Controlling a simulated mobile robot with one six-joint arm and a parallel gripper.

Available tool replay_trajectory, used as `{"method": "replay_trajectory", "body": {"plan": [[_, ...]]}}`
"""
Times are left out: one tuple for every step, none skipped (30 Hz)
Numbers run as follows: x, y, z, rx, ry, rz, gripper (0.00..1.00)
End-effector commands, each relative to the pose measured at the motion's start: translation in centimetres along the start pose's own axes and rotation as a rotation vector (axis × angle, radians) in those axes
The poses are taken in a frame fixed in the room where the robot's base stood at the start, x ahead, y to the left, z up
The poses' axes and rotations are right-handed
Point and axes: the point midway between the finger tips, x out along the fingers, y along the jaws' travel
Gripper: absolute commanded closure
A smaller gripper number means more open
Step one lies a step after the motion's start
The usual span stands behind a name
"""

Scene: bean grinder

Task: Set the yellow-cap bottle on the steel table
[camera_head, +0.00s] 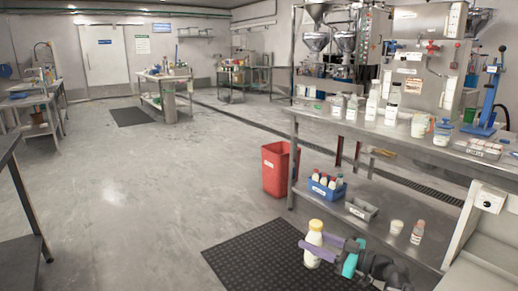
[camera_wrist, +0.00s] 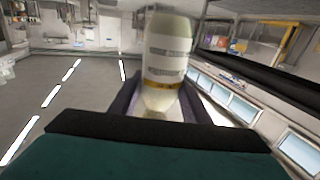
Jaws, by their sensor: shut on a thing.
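The yellow-cap bottle (camera_head: 313,252) is pale cream and stands upright in the air in front of me, above the dark floor mat. My gripper (camera_head: 322,242), with purple fingers, is shut around its middle. In the wrist view the bottle (camera_wrist: 167,55) sits between the two fingers (camera_wrist: 163,102), with a banded label and a yellow stripe; its cap is hard to make out. A long steel table (camera_head: 420,152) with a lower shelf is to the right, apart from the bottle. Another dark steel table edge (camera_head: 14,172) shows at the far left.
Several bottles (camera_head: 372,104), a blue stand (camera_head: 488,100) and a tray (camera_head: 478,149) occupy the right table's top. Its lower shelf holds a blue crate (camera_head: 326,191) and small containers. A red bin (camera_head: 278,168) stands beside it.

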Motion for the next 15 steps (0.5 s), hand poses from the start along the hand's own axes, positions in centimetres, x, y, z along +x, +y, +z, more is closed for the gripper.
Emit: {"method": "replay_trajectory", "body": {"plan": [[0.0,0.0,-0.9,0.0,0.001,0.001,0.88],[0.0,0.1,-1.1,0.0,0.001,0.001,0.88],[0.0,0.1,-1.4,0.0,0.001,0.001,0.88],[0.0,0.1,-1.6,0.001,0.001,0.001,0.88],[0.0,0.1,-1.8,0.001,0.001,0.001,0.88],[0.0,0.1,-2.3,0.001,0.001,0.001,0.88],[0.0,0.1,-2.6,0.001,0.001,0.001,0.88],[0.0,0.1,-2.8,0.001,0.001,0.001,0.88],[0.0,0.1,-3.2,0.002,0.001,0.001,0.88],[0.0,0.1,-3.4,0.002,0.001,0.002,0.88],[0.0,0.1,-3.7,0.002,0.001,0.002,0.88],[0.0,0.1,-4.1,0.001,0.001,0.002,0.88],[0.0,0.1,-4.3,0.001,0.001,0.002,0.88],[0.0,0.1,-4.6,0.001,0.001,0.002,0.88],[0.0,0.1,-5.0,0.001,0.001,0.002,0.88]]}}
